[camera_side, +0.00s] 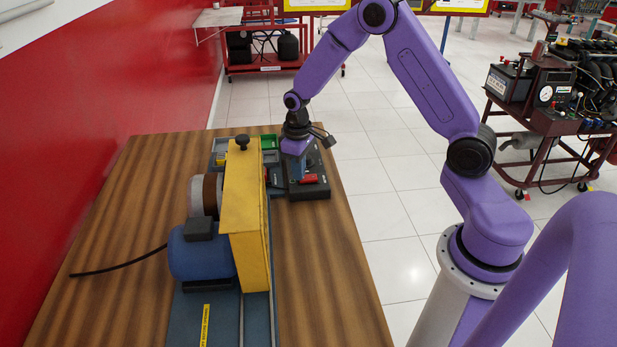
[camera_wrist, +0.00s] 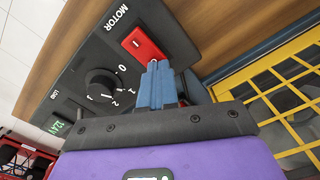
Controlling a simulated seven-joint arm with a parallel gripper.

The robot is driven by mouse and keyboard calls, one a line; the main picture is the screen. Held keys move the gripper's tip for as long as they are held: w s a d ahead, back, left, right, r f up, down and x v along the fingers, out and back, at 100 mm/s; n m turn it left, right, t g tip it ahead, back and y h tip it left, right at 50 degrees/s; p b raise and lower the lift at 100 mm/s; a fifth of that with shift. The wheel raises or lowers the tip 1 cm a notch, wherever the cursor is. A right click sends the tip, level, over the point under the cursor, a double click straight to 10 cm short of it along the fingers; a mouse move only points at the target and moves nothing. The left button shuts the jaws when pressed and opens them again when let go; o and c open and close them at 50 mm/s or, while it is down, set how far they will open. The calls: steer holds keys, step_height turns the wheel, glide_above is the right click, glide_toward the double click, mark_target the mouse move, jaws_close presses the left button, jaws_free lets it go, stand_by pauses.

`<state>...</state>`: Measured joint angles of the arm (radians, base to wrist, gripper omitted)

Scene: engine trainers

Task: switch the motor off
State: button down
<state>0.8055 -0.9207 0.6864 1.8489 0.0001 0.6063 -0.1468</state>
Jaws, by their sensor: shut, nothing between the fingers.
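The black control box (camera_side: 318,191) stands near the table's right edge in the side view. In the wrist view its panel (camera_wrist: 86,62) carries the word MOTOR beside a red rocker switch (camera_wrist: 143,46) with a white mark on it. The switch also shows as a red patch in the side view (camera_side: 310,178). I cannot tell which end is pressed in. My gripper (camera_wrist: 157,66) is shut and empty, its blue fingertips close to the switch's lower end; contact is unclear. In the side view my gripper (camera_side: 298,176) points down over the box. The blue motor (camera_side: 200,252) sits at the table's front.
A black knob (camera_wrist: 102,86) and a green display (camera_wrist: 56,126) share the panel. The yellow guard (camera_side: 245,205) stands tall left of the box. Grey trays and a green bin (camera_side: 268,142) lie behind. The wooden table (camera_side: 335,265) is bare at front right.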

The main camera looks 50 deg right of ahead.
step_height(320, 180, up, 7)
stand_by(1.0)
